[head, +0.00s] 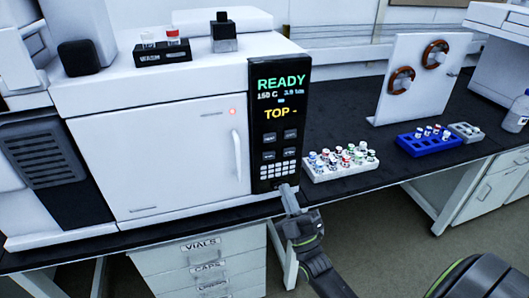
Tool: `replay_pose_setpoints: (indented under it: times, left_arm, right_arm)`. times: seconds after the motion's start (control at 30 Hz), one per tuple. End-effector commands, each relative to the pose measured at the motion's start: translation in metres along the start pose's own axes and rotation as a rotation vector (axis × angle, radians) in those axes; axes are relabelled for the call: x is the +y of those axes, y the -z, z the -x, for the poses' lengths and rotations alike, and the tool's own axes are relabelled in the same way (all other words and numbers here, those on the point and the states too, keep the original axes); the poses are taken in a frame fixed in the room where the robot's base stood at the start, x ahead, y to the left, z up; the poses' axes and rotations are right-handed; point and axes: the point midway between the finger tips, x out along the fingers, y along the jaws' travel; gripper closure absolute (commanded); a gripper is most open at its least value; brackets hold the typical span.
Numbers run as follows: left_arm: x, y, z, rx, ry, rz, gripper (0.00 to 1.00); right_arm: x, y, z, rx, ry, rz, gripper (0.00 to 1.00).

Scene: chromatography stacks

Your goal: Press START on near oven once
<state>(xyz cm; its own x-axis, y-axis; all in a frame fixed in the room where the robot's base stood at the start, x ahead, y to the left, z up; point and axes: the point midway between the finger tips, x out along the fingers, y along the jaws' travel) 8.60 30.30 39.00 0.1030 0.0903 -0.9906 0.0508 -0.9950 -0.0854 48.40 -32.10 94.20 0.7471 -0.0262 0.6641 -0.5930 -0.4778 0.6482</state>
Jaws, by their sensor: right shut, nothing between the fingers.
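The near oven (165,150) is a white box on the black bench, with a closed door and handle on its front. Its black control panel (280,120) shows READY, 150 C and TOP. Below the text are several small dark buttons, with labels too small to read, and a pale keypad (277,171). My right gripper (287,190) is shut and empty, its tip just below the keypad at the panel's lower edge. I cannot tell whether it touches the panel. My left gripper is not in view.
A white vial rack (307,176) stands close right of the panel. A blue rack (408,148) and a white board with two brown rings (415,75) stand farther right. Drawers (200,270) are below.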

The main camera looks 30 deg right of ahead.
Motion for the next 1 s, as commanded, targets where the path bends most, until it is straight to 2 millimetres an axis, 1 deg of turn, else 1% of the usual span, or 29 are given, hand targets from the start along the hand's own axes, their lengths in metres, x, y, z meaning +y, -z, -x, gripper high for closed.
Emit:
replay_pose_setpoints:
  times: [0.03,0.13,0.5,0.67,1.0]
  left_arm:
    - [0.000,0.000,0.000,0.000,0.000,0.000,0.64]
    - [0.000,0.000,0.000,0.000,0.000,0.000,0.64]
    - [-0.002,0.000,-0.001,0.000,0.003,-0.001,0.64]
    - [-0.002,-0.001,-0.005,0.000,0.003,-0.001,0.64]
    - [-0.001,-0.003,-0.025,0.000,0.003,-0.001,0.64]
  right_arm:
    - [0.006,0.004,-0.004,0.014,-0.022,0.009,1.00]
    - [0.012,0.008,-0.007,0.026,-0.043,0.018,1.00]
    - [0.011,0.007,-0.008,0.028,-0.046,0.020,1.00]
    - [0.006,0.002,-0.014,0.028,-0.046,0.020,1.00]
    - [-0.017,-0.022,-0.048,0.029,-0.046,0.019,1.00]
